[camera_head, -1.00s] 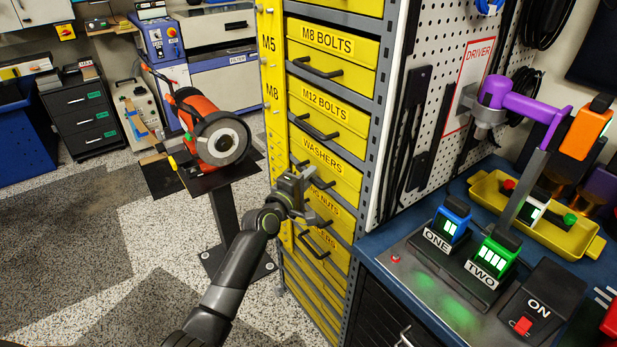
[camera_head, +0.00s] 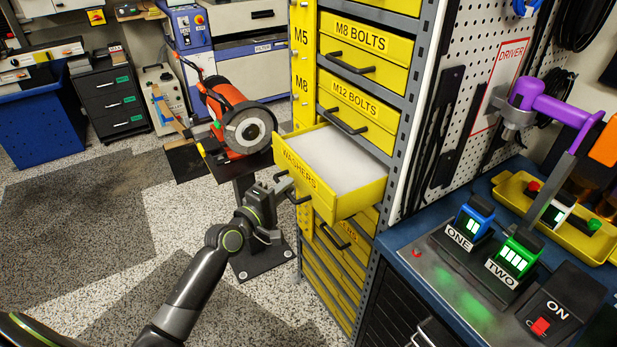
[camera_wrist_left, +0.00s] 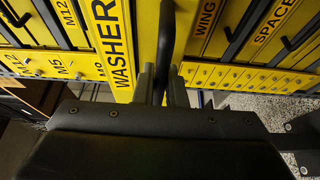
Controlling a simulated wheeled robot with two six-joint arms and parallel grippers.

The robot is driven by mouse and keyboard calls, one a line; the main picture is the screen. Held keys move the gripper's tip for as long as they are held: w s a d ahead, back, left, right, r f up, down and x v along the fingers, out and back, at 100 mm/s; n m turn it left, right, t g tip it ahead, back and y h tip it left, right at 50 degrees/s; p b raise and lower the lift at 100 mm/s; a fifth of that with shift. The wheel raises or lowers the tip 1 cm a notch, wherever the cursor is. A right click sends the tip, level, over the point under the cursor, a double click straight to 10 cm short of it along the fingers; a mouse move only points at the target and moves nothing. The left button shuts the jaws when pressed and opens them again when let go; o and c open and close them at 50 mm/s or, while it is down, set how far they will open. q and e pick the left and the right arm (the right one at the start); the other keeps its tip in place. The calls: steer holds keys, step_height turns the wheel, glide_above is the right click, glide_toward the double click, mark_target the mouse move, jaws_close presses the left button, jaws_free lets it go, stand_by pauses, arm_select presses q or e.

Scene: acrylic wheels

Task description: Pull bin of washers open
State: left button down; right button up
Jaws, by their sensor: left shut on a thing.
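The yellow washers bin (camera_head: 366,203), labelled WASHERS, stands pulled well out of the yellow drawer cabinet. Its inside looks pale and whitish; I cannot make out single washers. My left gripper (camera_head: 284,187) is at the bin's front and shut on its black handle (camera_head: 297,197). In the left wrist view the gripper fingers (camera_wrist_left: 160,84) close around the dark handle (camera_wrist_left: 166,40), beside the WASHERS label (camera_wrist_left: 114,45). My right gripper is not in view.
The M12 BOLTS drawer (camera_head: 358,108) above and the drawers below are closed. An orange grinder (camera_head: 236,118) on a stand is left of the open bin. A blue workbench (camera_head: 405,262) with battery chargers is at the right. Speckled floor lies open at the left.

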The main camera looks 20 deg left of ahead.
arm_select(q)
steer(key=s+a, duration=0.1)
steer(key=s, duration=0.1)
steer(key=s+a, duration=0.2)
steer(key=shift+s+a+f, duration=0.1)
steer(key=shift+s+a, duration=0.1)
steer(key=shift+s, duration=0.05)
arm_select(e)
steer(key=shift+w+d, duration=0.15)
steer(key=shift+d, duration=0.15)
arm_select(q)
steer(key=c, duration=1.5)
jaws_free()
